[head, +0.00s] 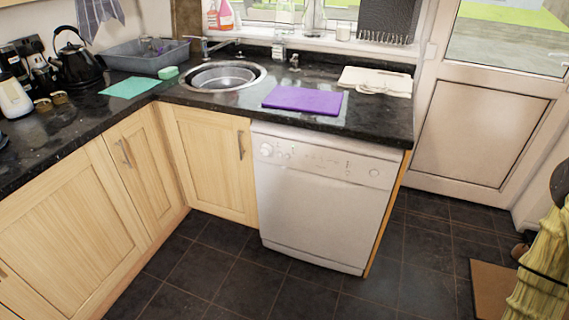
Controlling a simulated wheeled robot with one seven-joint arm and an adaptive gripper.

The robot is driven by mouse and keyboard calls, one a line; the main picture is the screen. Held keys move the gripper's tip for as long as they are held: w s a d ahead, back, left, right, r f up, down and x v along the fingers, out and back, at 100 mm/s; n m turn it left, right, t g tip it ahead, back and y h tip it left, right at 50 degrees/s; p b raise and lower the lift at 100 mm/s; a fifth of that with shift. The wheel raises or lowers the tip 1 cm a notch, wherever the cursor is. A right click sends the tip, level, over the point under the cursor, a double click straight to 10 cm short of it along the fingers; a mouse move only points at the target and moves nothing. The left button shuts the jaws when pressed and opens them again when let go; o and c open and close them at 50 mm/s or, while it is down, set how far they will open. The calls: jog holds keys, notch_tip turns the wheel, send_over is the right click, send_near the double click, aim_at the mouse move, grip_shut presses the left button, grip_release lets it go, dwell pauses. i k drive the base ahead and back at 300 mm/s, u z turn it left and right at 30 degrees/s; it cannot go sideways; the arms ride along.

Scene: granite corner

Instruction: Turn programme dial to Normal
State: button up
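A white dishwasher (320,205) stands under the black granite counter, right of the corner cupboards, with its door shut. Its control strip runs along the top of the front. A round white dial (266,150) sits at the left end of the strip. A smaller round control (374,173) is at the right end. The labels and the dial's pointer are too small to read, so I cannot tell its setting. My gripper does not show in the head view.
The dark tiled floor (215,270) before the dishwasher is clear. The counter holds a round sink (221,77), a purple board (303,99), a green cloth (129,87) and a black kettle (75,62). A brown mat (490,290) and yellowish cloth (543,265) are at right.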

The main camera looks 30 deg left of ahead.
aim_at(266, 151)
jog(key=z, duration=0.4)
jog(key=k, duration=1)
jog(key=u, duration=0.4)
jog(key=i, duration=0.65)
jog(key=u, duration=1.1)
jog(key=i, duration=0.45)
jog(key=u, duration=0.3)
